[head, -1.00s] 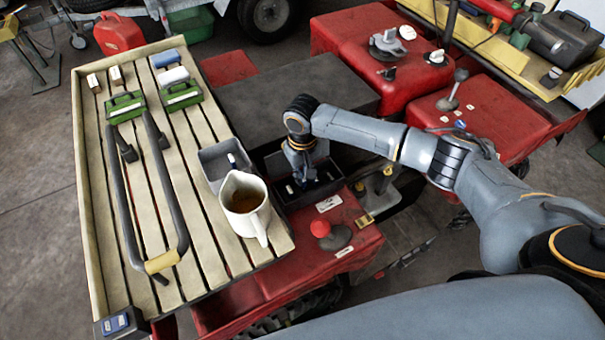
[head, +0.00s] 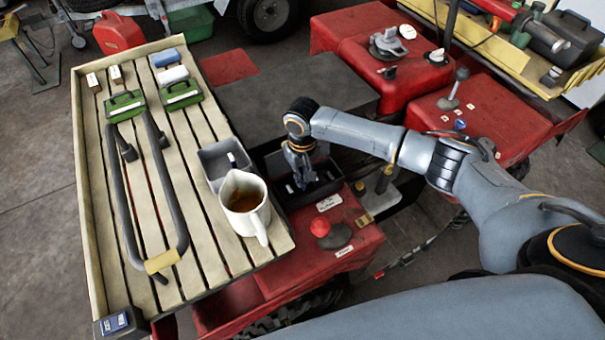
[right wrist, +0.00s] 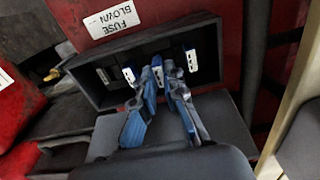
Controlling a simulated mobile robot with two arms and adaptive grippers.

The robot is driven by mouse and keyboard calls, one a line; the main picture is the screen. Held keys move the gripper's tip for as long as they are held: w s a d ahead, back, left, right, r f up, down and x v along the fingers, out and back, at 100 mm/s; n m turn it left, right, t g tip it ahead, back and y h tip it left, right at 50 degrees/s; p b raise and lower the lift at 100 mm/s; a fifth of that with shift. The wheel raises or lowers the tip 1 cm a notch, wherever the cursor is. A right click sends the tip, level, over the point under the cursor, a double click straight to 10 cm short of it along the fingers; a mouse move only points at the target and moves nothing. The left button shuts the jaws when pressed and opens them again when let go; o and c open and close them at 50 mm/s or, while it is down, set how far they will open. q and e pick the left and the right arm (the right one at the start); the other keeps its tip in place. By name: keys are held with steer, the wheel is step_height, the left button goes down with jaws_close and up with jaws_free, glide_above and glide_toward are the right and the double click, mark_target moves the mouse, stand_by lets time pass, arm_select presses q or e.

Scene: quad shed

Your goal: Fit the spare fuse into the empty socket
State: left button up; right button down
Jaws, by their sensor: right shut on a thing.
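My right gripper (head: 302,182) reaches down into the black fuse box (head: 337,184) on the red machine. My left gripper is out of view.
The slatted rack (head: 190,235) beside the box carries a grey tray (head: 212,168) holding a small item, a white jug (head: 246,222) of brown liquid close to my gripper, and a long U-shaped handle (head: 116,190). A red knob (head: 320,227) stands in front of the box.

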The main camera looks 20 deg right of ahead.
steer(key=shift+f, duration=0.95)
steer(key=c, duration=1.3)
jaws_free()
steer(key=shift+c, duration=0.2)
steer(key=shift+r, duration=0.2)
step_height(320, 180, up, 12)
steer(key=shift+f, duration=0.15)
